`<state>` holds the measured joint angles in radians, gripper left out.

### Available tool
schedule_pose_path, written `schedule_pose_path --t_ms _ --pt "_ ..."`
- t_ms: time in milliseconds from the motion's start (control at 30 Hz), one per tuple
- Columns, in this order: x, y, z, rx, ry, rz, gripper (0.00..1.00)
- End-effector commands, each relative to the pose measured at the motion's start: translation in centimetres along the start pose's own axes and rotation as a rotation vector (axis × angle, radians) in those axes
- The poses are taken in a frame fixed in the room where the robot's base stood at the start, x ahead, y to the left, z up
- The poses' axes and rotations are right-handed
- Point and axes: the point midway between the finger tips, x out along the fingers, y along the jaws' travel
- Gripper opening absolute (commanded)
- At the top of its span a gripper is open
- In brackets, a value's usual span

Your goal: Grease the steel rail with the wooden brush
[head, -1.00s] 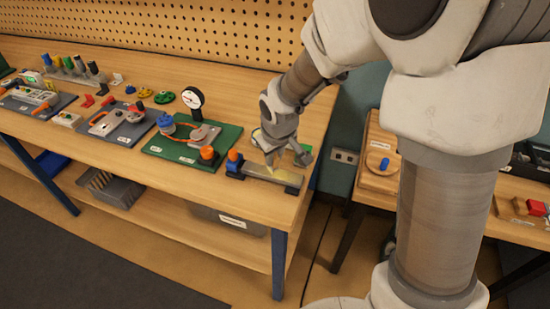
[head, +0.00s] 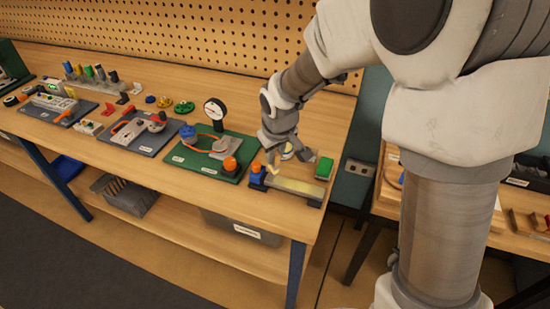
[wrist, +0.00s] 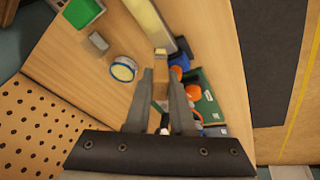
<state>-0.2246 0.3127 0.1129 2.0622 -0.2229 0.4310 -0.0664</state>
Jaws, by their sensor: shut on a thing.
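The steel rail (head: 300,187) lies on a dark base near the bench's right end. Its top looks pale yellow, and it also shows in the wrist view (wrist: 149,18). My gripper (head: 283,155) is above the rail's left end, beside the blue-and-orange piece (head: 257,174). In the wrist view my gripper (wrist: 161,82) is shut on the wooden brush (wrist: 160,88). Its pale tip (head: 273,171) points down at the rail's left end. I cannot tell whether it touches.
A green block (head: 324,167) stands behind the rail's right end, with a small grey block (wrist: 98,42) near it. A green board with a gauge (head: 213,150) is to the left. A pegboard (head: 250,35) rises behind. The bench's front edge is close to the rail.

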Motion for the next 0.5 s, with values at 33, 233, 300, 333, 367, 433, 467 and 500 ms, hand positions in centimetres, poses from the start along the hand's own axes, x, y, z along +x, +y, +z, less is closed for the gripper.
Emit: schedule_pose_path --t_ms 33,233,300,333,367,433,467,500 --pt "-0.8 0.1 -0.4 0.0 0.002 0.0 0.0" --pt "-2.4 0.4 -1.2 0.001 0.001 0.0 0.0" --pt "-2.9 0.5 -1.5 0.002 0.002 0.0 0.0" --pt "-3.2 0.5 -1.6 0.002 0.002 0.0 0.0" --pt "-3.4 0.6 -1.8 0.002 0.002 0.001 0.0" --pt "-3.9 0.7 -2.0 0.003 0.002 0.001 0.0" --pt "-4.1 0.7 -2.1 0.003 0.002 0.001 0.0" --pt "-4.3 0.7 -2.2 0.003 0.001 0.001 0.0"
